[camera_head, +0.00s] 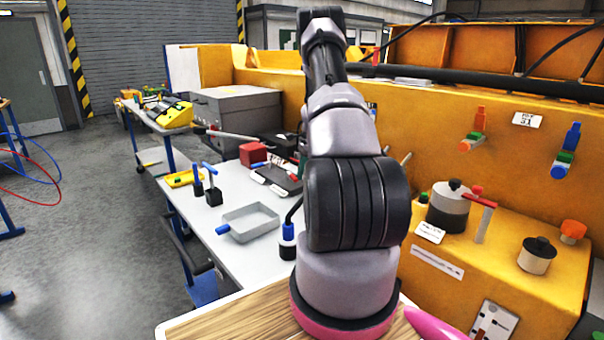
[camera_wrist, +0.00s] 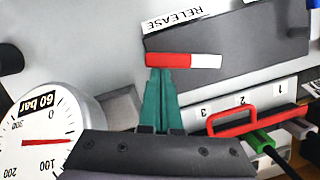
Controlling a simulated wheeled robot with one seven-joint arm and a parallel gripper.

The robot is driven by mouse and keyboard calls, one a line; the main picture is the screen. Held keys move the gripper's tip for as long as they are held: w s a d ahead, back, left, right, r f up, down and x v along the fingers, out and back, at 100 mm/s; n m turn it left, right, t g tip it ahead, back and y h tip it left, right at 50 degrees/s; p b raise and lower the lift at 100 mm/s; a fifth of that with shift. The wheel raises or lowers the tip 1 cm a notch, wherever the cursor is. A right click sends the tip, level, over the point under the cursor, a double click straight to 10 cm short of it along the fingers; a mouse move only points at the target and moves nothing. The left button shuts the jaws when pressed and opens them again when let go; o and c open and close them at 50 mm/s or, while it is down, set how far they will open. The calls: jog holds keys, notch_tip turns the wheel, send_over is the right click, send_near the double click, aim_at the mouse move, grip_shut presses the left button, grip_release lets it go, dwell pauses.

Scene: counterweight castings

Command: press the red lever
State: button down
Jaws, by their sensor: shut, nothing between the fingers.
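In the wrist view, a red lever (camera_wrist: 168,61) with a white end lies across a dark grey block (camera_wrist: 225,45), beside a RELEASE label (camera_wrist: 187,16). My gripper (camera_wrist: 160,71) has green fingers that are shut and empty. Its tips are at the near edge of the red lever, toward its left end. I cannot tell whether they touch it. In the head view my arm hides the gripper; a dark block (camera_head: 284,181) with white labels shows on the grey bench.
In the wrist view, a 60 bar gauge (camera_wrist: 45,140) is at the left and a red loop handle (camera_wrist: 233,123) at the right, near numbered labels. In the head view, a red block (camera_head: 253,154) and a grey tray (camera_head: 235,216) are on the bench. A yellow casting (camera_head: 500,255) is at the right.

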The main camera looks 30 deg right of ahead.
jog(key=shift+s+a+m+t, duration=0.1)
jog(key=shift+a+m+t, duration=0.2)
jog(key=shift+a+m, duration=0.75)
jog(key=m, duration=0.1)
jog(key=a+m, duration=0.1)
jog(key=m, duration=0.1)
jog(key=a+m+t+h, duration=0.1)
jog(key=shift+w+a+m, duration=0.2)
jog(key=shift+w+m, duration=0.15)
jog(key=m, duration=0.1)
jog(key=w+a+m, duration=0.1)
jog(key=shift+a+m+h, duration=0.2)
jog(key=shift+m+h, duration=0.1)
jog(key=shift+m, duration=0.1)
jog(key=m, duration=0.1)
jog(key=w+a+m, duration=0.1)
jog(key=shift+w+m+t+h, duration=0.1)
jog(key=shift+m+t+h, duration=0.2)
jog(key=shift+m, duration=0.1)
jog(key=shift+w+a, duration=0.25)
jog(key=shift+w, duration=0.1)
